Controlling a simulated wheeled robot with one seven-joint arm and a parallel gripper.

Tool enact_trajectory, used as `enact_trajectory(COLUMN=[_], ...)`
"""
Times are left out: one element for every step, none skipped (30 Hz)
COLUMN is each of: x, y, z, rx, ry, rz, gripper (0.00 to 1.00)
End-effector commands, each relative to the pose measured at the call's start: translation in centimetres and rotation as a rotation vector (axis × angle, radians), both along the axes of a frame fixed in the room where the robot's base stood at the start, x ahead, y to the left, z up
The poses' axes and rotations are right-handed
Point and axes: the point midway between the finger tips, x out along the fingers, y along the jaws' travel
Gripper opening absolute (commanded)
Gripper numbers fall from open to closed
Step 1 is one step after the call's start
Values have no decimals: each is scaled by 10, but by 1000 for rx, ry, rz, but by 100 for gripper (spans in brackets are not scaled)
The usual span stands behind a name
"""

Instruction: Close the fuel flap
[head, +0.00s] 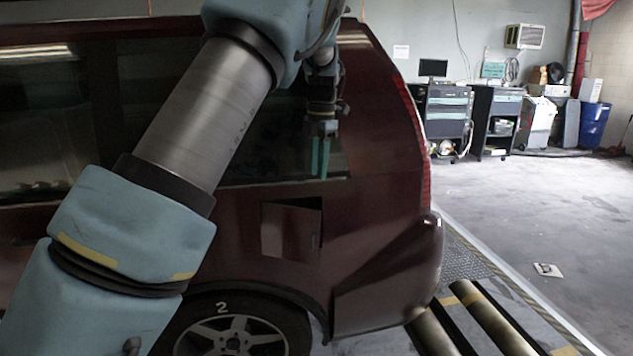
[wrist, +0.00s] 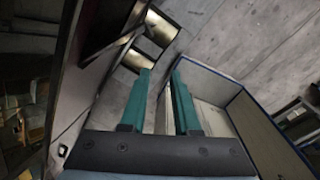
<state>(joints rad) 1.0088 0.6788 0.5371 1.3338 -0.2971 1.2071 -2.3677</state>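The fuel flap (head: 285,232) is a dark red square panel on the side of the dark red car, above the rear wheel. It appears to stand ajar, with a narrow dark recess along its right side. My gripper (head: 319,172) hangs with its teal fingers pointing down, in front of the rear side window, above and slightly right of the flap. In the wrist view, the two fingers (wrist: 160,75) are apart with nothing between them. A dark panel at the upper left there may be the flap; I cannot tell for sure.
The car's rear wheel (head: 240,330) is below the flap. Metal rollers (head: 485,318) lie in the floor behind the car. Tool carts (head: 447,115) and a blue bin (head: 594,125) stand at the back right. The grey floor (head: 530,215) between is mostly clear.

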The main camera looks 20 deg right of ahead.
Motion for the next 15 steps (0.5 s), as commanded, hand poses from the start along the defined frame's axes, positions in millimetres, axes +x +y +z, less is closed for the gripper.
enact_trajectory(x=[-4,-6,-10,-13,-16,-21,-25,-29,-34,-37,-41,-46,-50,-54,-59], y=[-1,-1,-1,0,1,3,5,8,11,15,17,22,25,27,32], z=[-10,-16,-26,-34,-43,-55,-65,-74,-84,-91,-98,-107,-113,-118,-125], rx=[9,17,31,45,59,80,98,117,142,161,179,204,221,236,257], ry=[-13,-27,-52,-75,-100,-139,-169,-199,-239,-269,-297,-332,-359,-381,-410], rz=[-26,-47,-87,-123,-166,-232,-284,-339,-415,-471,-528,-604,-659,-712,-780], gripper=[23,20,15,12,9,4,1,0,0,0,0,0,0,0,0])
